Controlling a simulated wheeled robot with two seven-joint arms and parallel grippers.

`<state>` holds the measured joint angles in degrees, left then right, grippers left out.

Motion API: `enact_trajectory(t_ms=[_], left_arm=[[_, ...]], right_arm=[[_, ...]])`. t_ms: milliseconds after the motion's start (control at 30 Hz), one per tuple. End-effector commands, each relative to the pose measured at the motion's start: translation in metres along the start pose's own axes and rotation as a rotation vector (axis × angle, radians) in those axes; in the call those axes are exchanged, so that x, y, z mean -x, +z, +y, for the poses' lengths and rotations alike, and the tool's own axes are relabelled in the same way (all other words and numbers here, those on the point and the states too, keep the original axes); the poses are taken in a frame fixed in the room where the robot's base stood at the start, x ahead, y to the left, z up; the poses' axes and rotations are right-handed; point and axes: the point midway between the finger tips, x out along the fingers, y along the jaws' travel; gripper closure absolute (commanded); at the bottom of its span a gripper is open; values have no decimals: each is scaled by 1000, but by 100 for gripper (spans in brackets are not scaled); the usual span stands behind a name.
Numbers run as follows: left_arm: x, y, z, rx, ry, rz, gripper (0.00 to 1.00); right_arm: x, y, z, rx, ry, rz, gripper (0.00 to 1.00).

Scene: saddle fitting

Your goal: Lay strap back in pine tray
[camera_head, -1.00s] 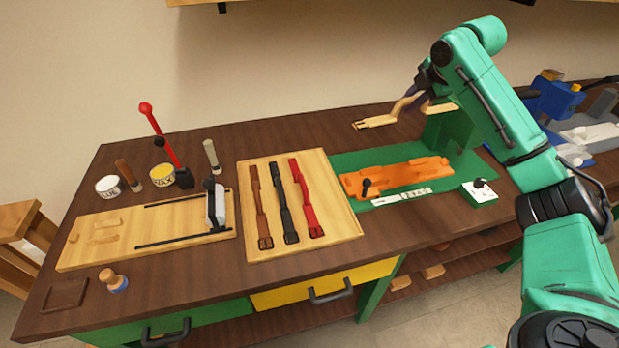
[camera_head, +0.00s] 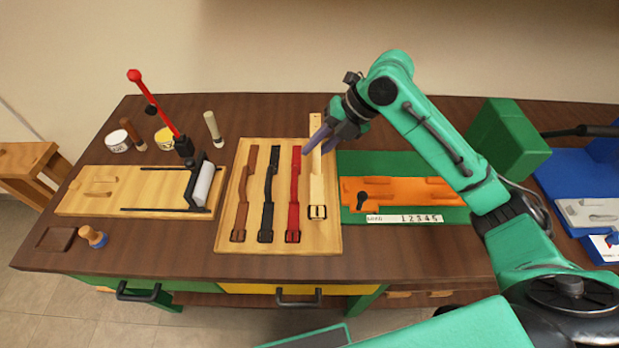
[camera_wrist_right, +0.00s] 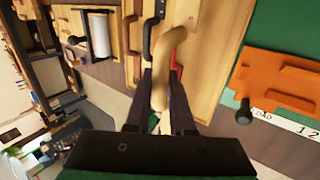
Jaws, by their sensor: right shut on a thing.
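The pale tan strap (camera_head: 317,190) is in my right gripper (camera_head: 318,138), buckle end toward the front. It lies lengthwise over the right side of the pine tray (camera_head: 228,243), right of the red strap (camera_head: 294,190). I cannot tell whether it touches the tray. The brown strap (camera_head: 245,195) and black strap (camera_head: 268,195) lie in the tray further left. In the right wrist view the pale strap (camera_wrist_right: 167,60) runs between the two dark fingers and bends at its far end. My left gripper is not in view.
A green mat (camera_head: 410,160) with an orange fixture (camera_head: 415,191) and a ruler strip (camera_head: 403,218) lies right of the tray. A press with a red lever (camera_head: 155,105) and wooden board (camera_head: 95,205) stands left. The front table strip is clear.

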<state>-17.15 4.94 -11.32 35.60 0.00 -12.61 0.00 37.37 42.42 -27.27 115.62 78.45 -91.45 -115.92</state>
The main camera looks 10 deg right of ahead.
Motion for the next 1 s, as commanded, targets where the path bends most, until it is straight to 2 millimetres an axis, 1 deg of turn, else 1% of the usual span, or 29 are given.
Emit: enact_trajectory(t_ms=[33,100,200,367,500,600,833,867,900,933,1000], left_arm=[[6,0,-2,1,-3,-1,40],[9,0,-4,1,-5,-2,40],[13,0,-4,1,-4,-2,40],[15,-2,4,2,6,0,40],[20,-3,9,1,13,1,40],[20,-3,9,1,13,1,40],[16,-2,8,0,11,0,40],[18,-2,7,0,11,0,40],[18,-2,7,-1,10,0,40],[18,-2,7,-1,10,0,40],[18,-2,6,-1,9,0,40]], right_arm=[[-13,-1,-10,-7,-3,5,100],[-31,-2,-22,-5,-3,5,100],[-52,0,-36,-5,-2,0,100],[-71,0,-48,-5,0,0,100],[-94,0,-63,-6,-1,0,100],[-100,1,-67,-3,-1,-4,100],[-102,1,-69,-3,-1,-4,100],[-101,1,-68,-3,-1,-4,67],[-101,1,-68,-3,-1,-4,52],[-100,1,-68,-3,-1,-4,49],[-100,1,-68,-3,-1,-4,49]])
